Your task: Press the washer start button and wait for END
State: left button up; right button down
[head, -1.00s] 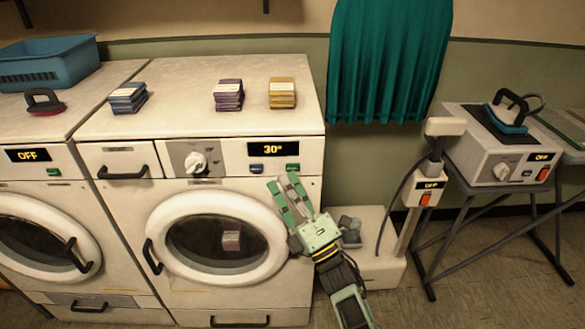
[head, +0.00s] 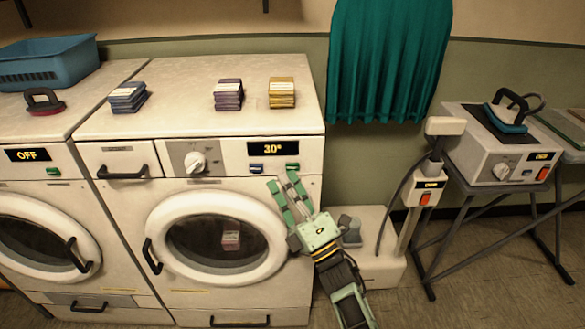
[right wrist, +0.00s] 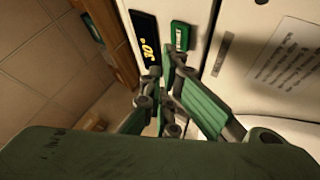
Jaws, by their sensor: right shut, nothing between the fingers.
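The washer (head: 240,152) stands in the middle of the head view with its round door (head: 218,238) shut. A small item with a pale label (head: 231,240) shows behind the door glass. Its display (head: 272,148) reads 30°. My left gripper is not in view.
Folded stacks in blue (head: 127,97), purple (head: 228,94) and yellow (head: 282,92) lie on the washer top. A second machine (head: 28,155) reading OFF stands at left. A pedestal device (head: 427,190) and an ironing unit (head: 500,160) stand at right.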

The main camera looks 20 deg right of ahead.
jog(key=shift+w+d, duration=0.15)
jog(key=shift+w, duration=0.2)
jog(key=shift+w+d+b, duration=0.1)
jog(key=shift+w+b, duration=0.25)
jog(key=shift+b, duration=0.1)
dwell(0.5)
jog(key=shift+s, duration=0.1)
jog(key=shift+s+a, duration=0.25)
jog(key=shift+s, duration=0.45)
jog(key=shift+p, duration=0.3)
jog(key=s, duration=0.2)
jog(key=s+a+p, duration=0.1)
jog(key=s, duration=0.1)
jog(key=shift+s+a, duration=0.2)
jog(key=shift+s, duration=0.2)
